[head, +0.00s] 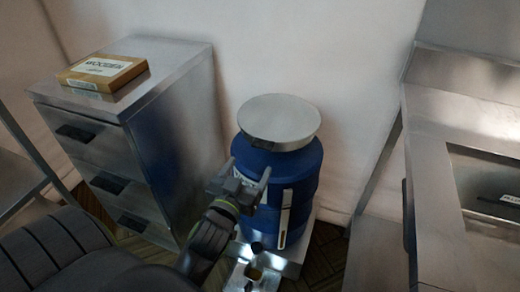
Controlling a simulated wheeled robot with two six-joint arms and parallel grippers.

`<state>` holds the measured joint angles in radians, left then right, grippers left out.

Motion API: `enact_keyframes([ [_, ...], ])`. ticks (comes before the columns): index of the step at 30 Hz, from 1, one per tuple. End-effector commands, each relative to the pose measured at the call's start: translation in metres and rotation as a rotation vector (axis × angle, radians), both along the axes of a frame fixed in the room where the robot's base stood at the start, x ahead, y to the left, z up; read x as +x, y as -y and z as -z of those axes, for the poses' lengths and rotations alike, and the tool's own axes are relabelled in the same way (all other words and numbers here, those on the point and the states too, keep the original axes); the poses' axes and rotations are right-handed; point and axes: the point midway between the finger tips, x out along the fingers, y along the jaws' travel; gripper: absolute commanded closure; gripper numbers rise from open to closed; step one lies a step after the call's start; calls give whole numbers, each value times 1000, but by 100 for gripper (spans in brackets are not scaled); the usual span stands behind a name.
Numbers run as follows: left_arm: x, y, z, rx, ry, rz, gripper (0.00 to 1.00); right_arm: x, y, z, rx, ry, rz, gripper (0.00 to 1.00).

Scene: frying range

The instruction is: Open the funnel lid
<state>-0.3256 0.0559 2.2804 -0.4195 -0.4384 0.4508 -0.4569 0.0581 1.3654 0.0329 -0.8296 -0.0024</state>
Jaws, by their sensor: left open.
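The funnel lid (279,121) is a round grey metal disc lying flat on top of a blue drum (305,180). It looks closed, and the funnel under it is hidden. My left gripper (249,173) is open and empty. Its fingers point up in front of the drum's left front side, below the lid and apart from it. I cannot tell whether they touch the drum. My right gripper is not in view.
A metal drawer cabinet (180,100) with a wooden box (104,72) on top stands left of the drum. A steel counter with a sunken basin (435,120) is on the right. The wall is close behind the drum. Floor shows between drum and counter.

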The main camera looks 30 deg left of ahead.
Motion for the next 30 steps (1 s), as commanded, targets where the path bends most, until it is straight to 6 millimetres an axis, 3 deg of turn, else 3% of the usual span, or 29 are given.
enact_keyframes([
  [9, 55, -13, 0, 3, 0, 1, 24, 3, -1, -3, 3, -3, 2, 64],
  [15, 78, -18, 0, 2, 0, 1, 24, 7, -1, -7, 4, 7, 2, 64],
  [28, 85, -21, 0, 1, -1, 0, 24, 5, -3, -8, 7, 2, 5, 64],
  [30, 85, -21, 0, 1, -1, 0, 33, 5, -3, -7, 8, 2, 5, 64],
])
